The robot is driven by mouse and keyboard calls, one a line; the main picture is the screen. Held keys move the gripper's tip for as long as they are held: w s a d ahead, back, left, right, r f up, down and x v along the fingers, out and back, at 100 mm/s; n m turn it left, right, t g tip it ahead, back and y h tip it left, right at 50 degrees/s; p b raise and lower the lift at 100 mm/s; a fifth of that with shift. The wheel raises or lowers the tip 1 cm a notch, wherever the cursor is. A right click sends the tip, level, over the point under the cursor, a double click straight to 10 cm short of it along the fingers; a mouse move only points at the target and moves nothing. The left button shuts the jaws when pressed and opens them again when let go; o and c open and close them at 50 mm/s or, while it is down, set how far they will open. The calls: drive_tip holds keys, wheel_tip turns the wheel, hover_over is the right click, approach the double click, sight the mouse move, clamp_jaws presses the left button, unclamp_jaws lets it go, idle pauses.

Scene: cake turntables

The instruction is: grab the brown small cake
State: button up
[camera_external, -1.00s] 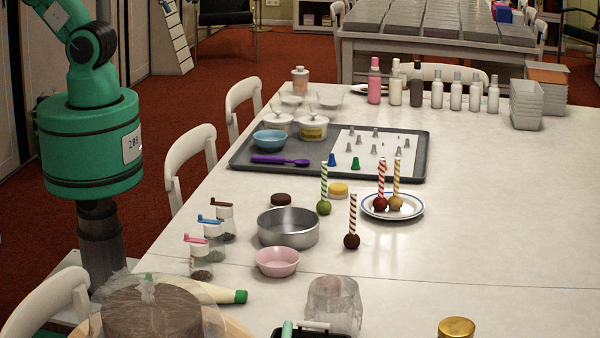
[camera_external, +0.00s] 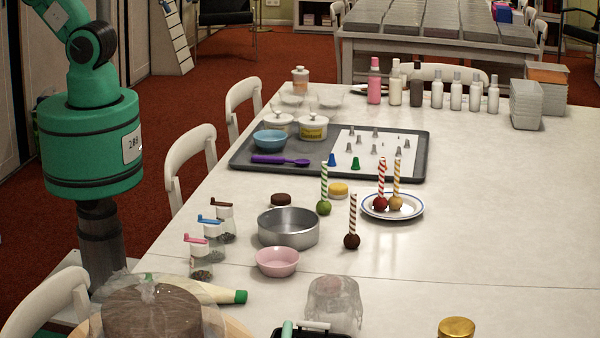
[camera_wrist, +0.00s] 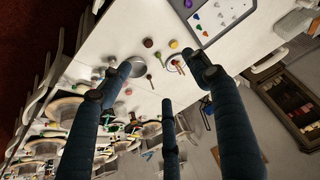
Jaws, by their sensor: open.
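The brown small cake (camera_external: 281,200) is a low, dark round disc lying on the white table in the external view. It sits just behind the metal cake pan and left of a yellow small cake (camera_external: 338,189). In the wrist view the brown small cake (camera_wrist: 148,43) appears reddish brown, near top centre, beyond the fingertips. My gripper (camera_wrist: 158,62) is open and empty, its dark fingers spread wide, high above and apart from the table. The external view shows my green arm at the left but not my gripper.
The metal pan (camera_external: 288,239), a pink bowl (camera_external: 277,268), several shakers (camera_external: 215,231) and striped-stick cake pops (camera_external: 352,240) stand nearby. A dark tray (camera_external: 240,164) lies behind. A plate (camera_external: 415,209) holds two cake pops. The table's right side is mostly bare.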

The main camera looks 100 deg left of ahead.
drive_tip(key=shift+o, duration=0.4)
drive_tip(key=shift+w, duration=0.1)
drive_tip(key=g+b, duration=0.4)
drive_tip(key=g, duration=0.2)
hover_over(281, 195)
wheel_tip(281, 195, down, 39)
drive_tip(key=shift+w+d+r, duration=0.1)
drive_tip(key=shift+w, duration=0.05)
drive_tip(key=shift+f+b, duration=0.6)
drive_tip(key=shift+f, duration=3.65)
